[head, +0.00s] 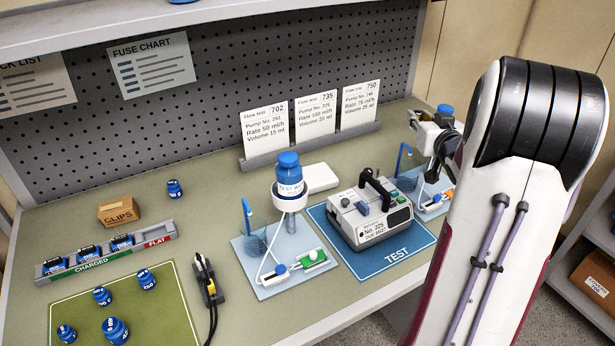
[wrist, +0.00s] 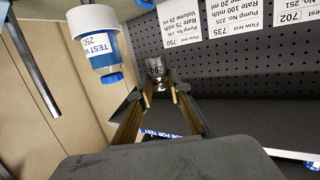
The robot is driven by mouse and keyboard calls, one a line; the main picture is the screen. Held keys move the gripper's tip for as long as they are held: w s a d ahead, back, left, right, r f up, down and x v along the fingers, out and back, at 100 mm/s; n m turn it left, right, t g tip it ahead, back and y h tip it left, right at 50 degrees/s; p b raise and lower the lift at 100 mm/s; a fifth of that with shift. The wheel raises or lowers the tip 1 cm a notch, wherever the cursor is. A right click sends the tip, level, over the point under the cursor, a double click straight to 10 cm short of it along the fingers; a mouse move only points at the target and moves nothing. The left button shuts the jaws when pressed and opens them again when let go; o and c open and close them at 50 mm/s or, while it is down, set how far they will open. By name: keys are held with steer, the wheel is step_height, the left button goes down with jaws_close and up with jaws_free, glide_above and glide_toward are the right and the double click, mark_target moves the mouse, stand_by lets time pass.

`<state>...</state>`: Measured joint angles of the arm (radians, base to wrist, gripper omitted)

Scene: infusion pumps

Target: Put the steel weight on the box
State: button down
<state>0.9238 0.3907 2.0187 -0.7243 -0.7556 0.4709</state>
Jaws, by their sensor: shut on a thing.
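The steel weight (wrist: 157,70) is a small shiny metal piece held at the fingertips of my gripper (wrist: 160,98) in the wrist view. In the head view, my gripper (head: 420,122) is at the right back of the bench, above the right-hand stand, and the weight (head: 412,117) shows as a small silvery spot at its tip. My gripper is shut on the weight. A small brown cardboard box marked CLIPS (head: 119,211) sits at the left of the bench, far from my gripper.
A pump (head: 370,216) stands on a blue TEST mat (head: 398,257). A blue-capped bottle (head: 289,172) rises on a stand left of it. Upright cards (head: 264,133) stand behind. A charger rack (head: 107,258) and green mat (head: 165,297) with blue pieces lie in front of the box.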

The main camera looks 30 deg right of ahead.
steer(key=shift+w+d+r+m+g+h, duration=0.65)
steer(key=shift+w+r+m+g+h, duration=1.75)
steer(key=shift+w+r, duration=1.1)
steer(key=m+g+h, duration=0.4)
steer(key=m+g, duration=0.4)
steer(key=g, duration=0.1)
glide_above(308, 184)
step_height(308, 184, down, 15)
steer(key=shift+r, duration=0.2)
steer(key=shift+f, duration=3.1)
